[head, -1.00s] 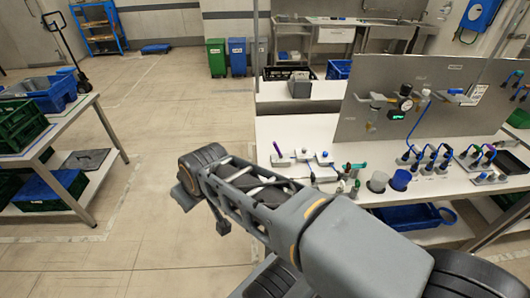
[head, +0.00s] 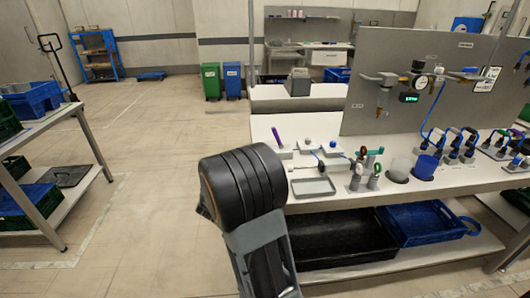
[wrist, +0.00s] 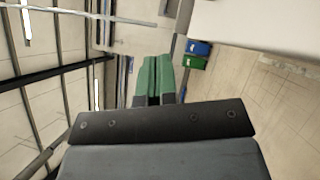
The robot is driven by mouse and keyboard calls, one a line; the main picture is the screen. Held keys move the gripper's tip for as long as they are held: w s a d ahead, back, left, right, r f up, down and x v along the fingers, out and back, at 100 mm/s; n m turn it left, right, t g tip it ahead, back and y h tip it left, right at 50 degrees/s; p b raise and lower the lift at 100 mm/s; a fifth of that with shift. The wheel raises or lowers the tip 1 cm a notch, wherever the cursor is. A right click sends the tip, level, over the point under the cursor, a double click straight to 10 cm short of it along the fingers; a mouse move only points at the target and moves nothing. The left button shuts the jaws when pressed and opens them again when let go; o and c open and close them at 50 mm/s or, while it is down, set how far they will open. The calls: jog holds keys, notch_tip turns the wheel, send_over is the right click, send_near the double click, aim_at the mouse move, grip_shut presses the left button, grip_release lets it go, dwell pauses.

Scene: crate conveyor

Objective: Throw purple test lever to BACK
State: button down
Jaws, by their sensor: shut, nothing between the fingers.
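The purple test lever (head: 277,137) stands at the left end of the workbench in the head view. Its purple handle leans up and to the left from a small pale base. My gripper (wrist: 154,75) shows in the wrist view with its two green fingers together and nothing between them. In the head view the gripper's fingers are hidden behind my dark arm link, which stands left of the bench's front edge. The lever does not show in the wrist view, and the gripper is apart from it.
Beside the lever stand other small switches, a grey tray (head: 312,187), valves with coloured handles and a blue cup (head: 424,167). A grey panel (head: 415,85) with gauges rises behind. Crates, one black (head: 340,240), fill the lower shelf.

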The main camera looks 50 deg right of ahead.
jog(key=shift+g, duration=0.3)
jog(key=x, duration=1)
jog(key=shift+s+d+f+b, duration=0.1)
jog(key=shift+s+d+b, duration=0.2)
jog(key=shift+d+b, duration=0.05)
jog(key=shift+s+d+r, duration=0.45)
jog(key=shift+s+d, duration=0.15)
jog(key=shift+d, duration=0.25)
jog(key=shift+s+d+r, duration=0.3)
jog(key=shift+d, duration=0.3)
jog(key=shift+d+r, duration=0.1)
